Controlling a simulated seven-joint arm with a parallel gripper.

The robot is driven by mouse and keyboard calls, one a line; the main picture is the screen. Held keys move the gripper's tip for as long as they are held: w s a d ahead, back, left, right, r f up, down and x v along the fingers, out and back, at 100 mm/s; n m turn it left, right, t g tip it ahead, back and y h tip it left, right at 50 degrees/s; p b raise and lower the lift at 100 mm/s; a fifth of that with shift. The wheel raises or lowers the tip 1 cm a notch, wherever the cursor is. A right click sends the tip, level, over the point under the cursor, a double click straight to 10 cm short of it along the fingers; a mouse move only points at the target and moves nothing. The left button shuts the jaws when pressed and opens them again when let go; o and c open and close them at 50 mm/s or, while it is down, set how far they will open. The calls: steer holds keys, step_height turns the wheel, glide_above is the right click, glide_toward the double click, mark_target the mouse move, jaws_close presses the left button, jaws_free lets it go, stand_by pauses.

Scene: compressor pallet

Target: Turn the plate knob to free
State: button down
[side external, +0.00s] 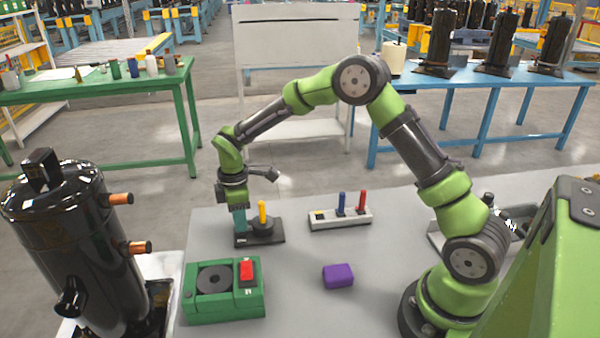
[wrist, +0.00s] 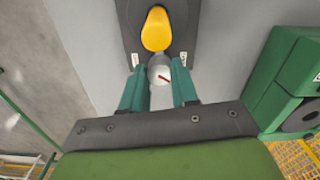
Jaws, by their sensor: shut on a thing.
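The dark plate (side external: 272,240) lies flat on the grey table and carries an upright yellow handle (side external: 262,212). In the wrist view the plate (wrist: 182,14) shows at the top with the yellow handle (wrist: 157,28) on it. The plate knob (wrist: 160,74) is small, round and pale grey with a red mark, at the plate's near edge, with a small white label on either side. My gripper (wrist: 158,66) has its teal fingers on both sides of the knob, shut on it. In the side view my gripper (side external: 240,232) points down at the plate's left end and hides the knob.
A green box (side external: 224,305) with a black disc and red switch stands in front of the plate. A purple block (side external: 338,276) lies to the right. A pale holder (side external: 340,220) bears blue and red pegs. A black compressor (side external: 75,250) stands at the left.

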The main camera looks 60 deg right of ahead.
steer(key=n, duration=0.7)
stand_by(0.6)
steer(key=c, duration=0.8)
jaws_free()
steer(key=shift+c, duration=0.2)
